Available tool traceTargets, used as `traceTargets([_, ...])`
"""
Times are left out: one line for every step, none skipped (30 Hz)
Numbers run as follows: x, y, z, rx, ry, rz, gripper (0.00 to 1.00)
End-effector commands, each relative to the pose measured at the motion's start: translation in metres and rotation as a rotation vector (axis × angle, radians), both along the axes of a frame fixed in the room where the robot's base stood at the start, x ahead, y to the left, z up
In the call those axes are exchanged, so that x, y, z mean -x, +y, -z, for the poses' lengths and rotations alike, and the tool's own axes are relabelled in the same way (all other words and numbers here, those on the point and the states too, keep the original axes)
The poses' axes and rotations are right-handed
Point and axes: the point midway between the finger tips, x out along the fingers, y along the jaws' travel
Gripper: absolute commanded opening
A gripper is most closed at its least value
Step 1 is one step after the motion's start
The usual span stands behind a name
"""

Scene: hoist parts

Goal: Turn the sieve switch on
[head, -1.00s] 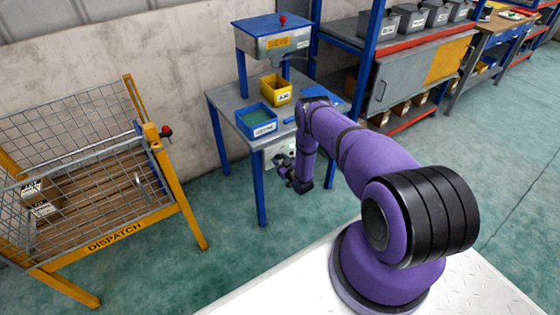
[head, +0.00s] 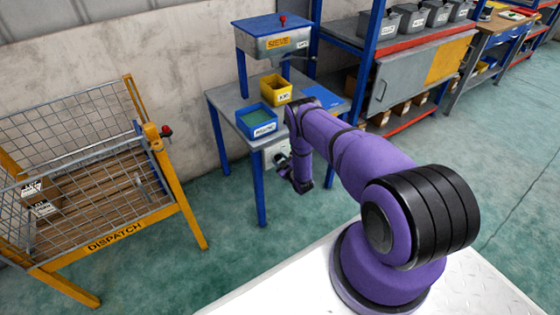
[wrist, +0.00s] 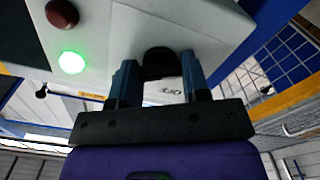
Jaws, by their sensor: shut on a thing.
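The sieve's switch box (head: 273,150) is a pale grey housing under the front edge of the sieve table, partly hidden behind my arm. In the wrist view the same box (wrist: 120,30) fills the top, with a dark red lamp (wrist: 62,13) and a lit green lamp (wrist: 72,62). A black switch knob (wrist: 159,56) sits between the two fingers of my gripper (wrist: 158,72), which is shut on it. An upside-down OFF label (wrist: 172,90) shows near the knob. In the head view my gripper (head: 281,160) is at the box and small.
The sieve (head: 275,40) stands above the table (head: 225,101), which bears a blue bin (head: 258,130) and a yellow bin (head: 277,97). A dispatch cage (head: 115,238) stands left. A shelf unit (head: 400,85) stands to the right. Green floor between is clear.

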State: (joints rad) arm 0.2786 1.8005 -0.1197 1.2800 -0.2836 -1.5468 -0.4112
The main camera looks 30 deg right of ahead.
Motion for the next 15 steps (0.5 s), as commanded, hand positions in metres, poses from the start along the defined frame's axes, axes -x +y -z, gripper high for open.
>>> traceTargets([0.0005, -0.0002, 0.0006, 0.001, 0.001, 0.001, 0.19])
traceTargets([0.0006, -0.0002, 0.0006, 0.001, 0.001, 0.001, 0.19])
traceTargets([0.0006, -0.0002, 0.0006, 0.001, 0.001, 0.001, 0.19])
traceTargets([0.0006, -0.0002, 0.0006, 0.001, 0.001, 0.001, 0.19])
traceTargets([0.0006, -0.0002, 0.0006, 0.001, 0.001, 0.001, 0.19])
traceTargets([0.0006, -0.0002, 0.0006, 0.001, 0.001, 0.001, 0.49])
traceTargets([0.0005, -0.0002, 0.0005, 0.000, 0.001, 0.001, 0.56])
traceTargets([0.0005, -0.0002, 0.0005, 0.000, 0.001, 0.001, 0.63])
traceTargets([0.0004, -0.0002, 0.0005, 0.000, 0.001, 0.001, 0.68])
traceTargets([0.0004, -0.0001, 0.0004, 0.000, 0.001, 0.001, 0.68])
traceTargets([0.0004, -0.0001, 0.0004, 0.000, 0.001, 0.001, 0.68])
traceTargets([0.0003, -0.0001, 0.0004, 0.000, 0.001, 0.001, 0.68])
traceTargets([0.0003, -0.0001, 0.0003, 0.000, 0.001, 0.001, 0.68])
traceTargets([0.0002, -0.0001, 0.0003, 0.000, 0.001, 0.001, 0.68])
traceTargets([0.0002, -0.0001, 0.0003, -0.001, 0.001, 0.001, 0.68])
